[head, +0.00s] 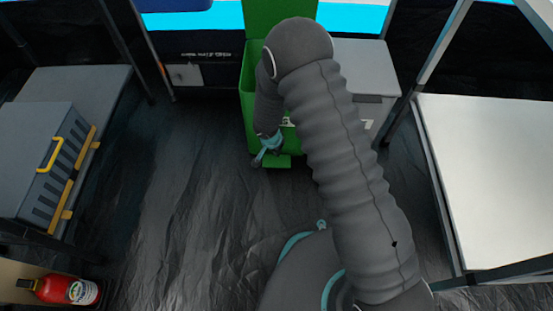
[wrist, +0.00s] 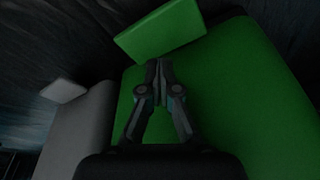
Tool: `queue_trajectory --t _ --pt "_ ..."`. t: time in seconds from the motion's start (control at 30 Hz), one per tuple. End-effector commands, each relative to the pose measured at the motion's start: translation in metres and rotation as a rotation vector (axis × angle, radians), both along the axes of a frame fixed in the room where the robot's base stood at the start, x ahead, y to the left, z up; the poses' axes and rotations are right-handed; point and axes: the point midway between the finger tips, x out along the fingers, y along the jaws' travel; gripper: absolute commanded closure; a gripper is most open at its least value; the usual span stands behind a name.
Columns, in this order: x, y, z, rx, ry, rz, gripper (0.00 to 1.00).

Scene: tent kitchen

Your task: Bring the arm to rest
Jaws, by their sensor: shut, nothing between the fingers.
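My arm stretches forward from my base in the head view, covered in a grey ribbed sleeve and bent at the elbow. My gripper (head: 266,157) hangs pointing down in front of a green bin (head: 249,98). In the wrist view my gripper (wrist: 158,72) has its fingers together with nothing between them. The green bin's front (wrist: 230,95) fills much of that view behind the fingers, and its green pedal (wrist: 160,30) shows beyond the fingertips. I cannot tell whether the fingers touch the bin.
A white table (head: 490,170) stands at the right. A grey toolbox (head: 45,165) with yellow latches sits on a left shelf. A grey bin (head: 375,75) stands beside the green one. Dark floor (head: 180,210) between is clear.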

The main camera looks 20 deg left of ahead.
Motion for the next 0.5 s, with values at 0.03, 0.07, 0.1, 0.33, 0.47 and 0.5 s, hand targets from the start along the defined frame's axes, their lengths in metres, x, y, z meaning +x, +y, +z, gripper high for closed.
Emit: queue_trajectory --t 0.03,0.07,0.1,0.33,0.47,0.5 --pt "0.0000 0.0000 -0.0003 0.000 0.000 0.000 1.00" --pt "0.0000 0.0000 -0.0003 0.000 0.000 0.000 1.00" --pt "0.0000 0.0000 -0.0003 0.000 0.000 0.000 1.00" --pt "0.0001 0.0001 -0.0003 0.000 0.000 0.000 1.00" --pt "0.0001 0.0001 -0.0003 -0.002 0.001 0.010 1.00" --pt "0.0001 0.0001 -0.0003 -0.006 0.002 0.024 1.00"
